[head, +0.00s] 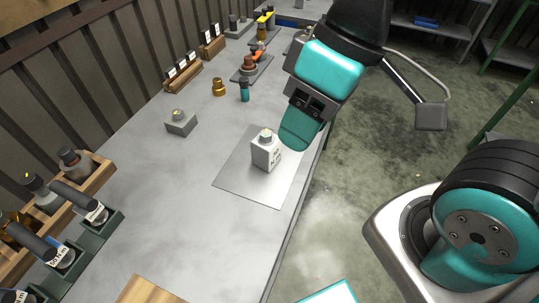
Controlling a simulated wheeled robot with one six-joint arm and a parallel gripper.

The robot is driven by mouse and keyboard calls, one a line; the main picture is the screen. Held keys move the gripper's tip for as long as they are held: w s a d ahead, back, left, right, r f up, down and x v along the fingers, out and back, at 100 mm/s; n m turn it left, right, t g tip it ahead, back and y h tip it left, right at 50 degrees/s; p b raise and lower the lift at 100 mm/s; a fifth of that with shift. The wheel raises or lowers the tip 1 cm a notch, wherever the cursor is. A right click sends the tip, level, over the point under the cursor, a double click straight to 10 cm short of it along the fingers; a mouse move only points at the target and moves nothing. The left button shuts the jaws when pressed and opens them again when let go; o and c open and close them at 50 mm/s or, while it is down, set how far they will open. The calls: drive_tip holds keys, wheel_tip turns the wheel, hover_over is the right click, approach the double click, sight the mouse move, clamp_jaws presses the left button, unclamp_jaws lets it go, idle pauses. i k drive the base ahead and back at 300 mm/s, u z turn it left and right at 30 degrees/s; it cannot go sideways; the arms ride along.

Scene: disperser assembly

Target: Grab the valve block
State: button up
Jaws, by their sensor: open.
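A white block (265,155) with dark lettering and a small yellowish fitting on top stands upright on a thin metal sheet (238,184) near the bench's right edge. A smaller grey block (181,125) with a round yellowish fitting on top sits on the bench to the left and a little farther back. I cannot tell for certain which of the two is the valve block. My gripper (298,130) has teal fingers and hangs just above and to the right of the white block, apart from it. It is open and holds nothing visible. One finger hides most of the other.
A brass part (218,87) and a teal cylinder (244,92) stand behind the blocks. Green holders (107,223) with dark-handled tools line the left. A wooden board (146,292) lies at the front. The grey bench (170,190) is clear in the middle.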

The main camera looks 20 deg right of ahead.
sight(265, 157)
drive_tip(key=k, duration=0.45)
drive_tip(key=z, duration=0.85)
drive_tip(key=i, duration=0.7)
drive_tip(key=u, duration=1.7)
